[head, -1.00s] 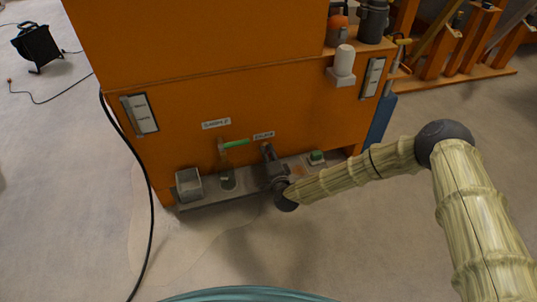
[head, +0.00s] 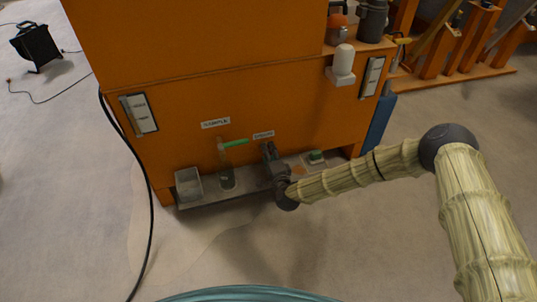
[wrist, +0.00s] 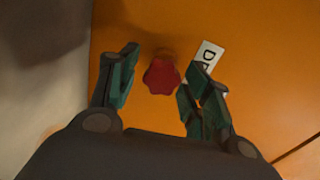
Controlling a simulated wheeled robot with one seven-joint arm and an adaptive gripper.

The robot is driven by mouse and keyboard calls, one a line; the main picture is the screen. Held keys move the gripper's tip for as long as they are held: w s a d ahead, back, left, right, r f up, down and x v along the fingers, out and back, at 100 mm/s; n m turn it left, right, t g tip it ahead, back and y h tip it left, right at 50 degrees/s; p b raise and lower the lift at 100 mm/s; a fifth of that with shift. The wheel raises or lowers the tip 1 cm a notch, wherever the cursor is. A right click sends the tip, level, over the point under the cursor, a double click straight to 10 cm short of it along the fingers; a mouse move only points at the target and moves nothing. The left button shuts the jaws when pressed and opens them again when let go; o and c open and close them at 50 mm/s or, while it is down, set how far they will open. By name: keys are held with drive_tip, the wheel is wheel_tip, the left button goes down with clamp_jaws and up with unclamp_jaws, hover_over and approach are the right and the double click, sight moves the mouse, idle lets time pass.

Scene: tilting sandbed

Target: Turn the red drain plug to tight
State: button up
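The red drain plug (wrist: 162,76) is a lobed red knob on the orange panel, in the upper middle of the wrist view. My gripper (wrist: 158,88) is open, with one finger left of the plug and one right of it. I see gaps between the plug and both fingers; it is not gripped. A white label (wrist: 208,57), partly hidden by the right finger, starts with "D". In the head view my gripper (head: 268,153) is at the lower front of the orange cabinet (head: 230,95), below the drain label (head: 263,135). It hides the plug there.
A grey ledge (head: 210,199) runs along the cabinet's foot. It carries a grey bin (head: 188,186), a glass jar (head: 227,180) and a small green-topped item (head: 316,157). A green-handled valve (head: 235,143) sticks out left of my gripper. A black cable (head: 152,220) hangs at the left.

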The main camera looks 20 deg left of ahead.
drive_tip(key=shift+s, duration=0.15)
drive_tip(key=v, duration=1.1)
drive_tip(key=shift+s+d, duration=0.2)
drive_tip(key=shift+s, duration=0.15)
drive_tip(key=s+d+f+n+g+h+p, duration=0.15)
drive_tip(key=s+d+f+n+g, duration=0.25)
drive_tip(key=s+d+f, duration=0.45)
drive_tip(key=s+d+f+n+g+h+p, duration=0.15)
drive_tip(key=s+d+f+n+g, duration=0.35)
drive_tip(key=s, duration=0.6)
drive_tip(key=s+d+r+n+g+h, duration=0.1)
drive_tip(key=s+d+r+g+h, duration=0.2)
drive_tip(key=s+d, duration=0.8)
drive_tip(key=s+d+r+g+h, duration=0.25)
drive_tip(key=s+d, duration=0.55)
drive_tip(key=d, duration=0.6)
wheel_tip(320, 180, up, 38)
drive_tip(key=p, duration=3.8)
drive_tip(key=shift+w+f+h+p, duration=0.2)
drive_tip(key=shift+w+h+p, duration=0.1)
drive_tip(key=shift+h+p, duration=0.05)
drive_tip(key=shift+c, duration=0.3)
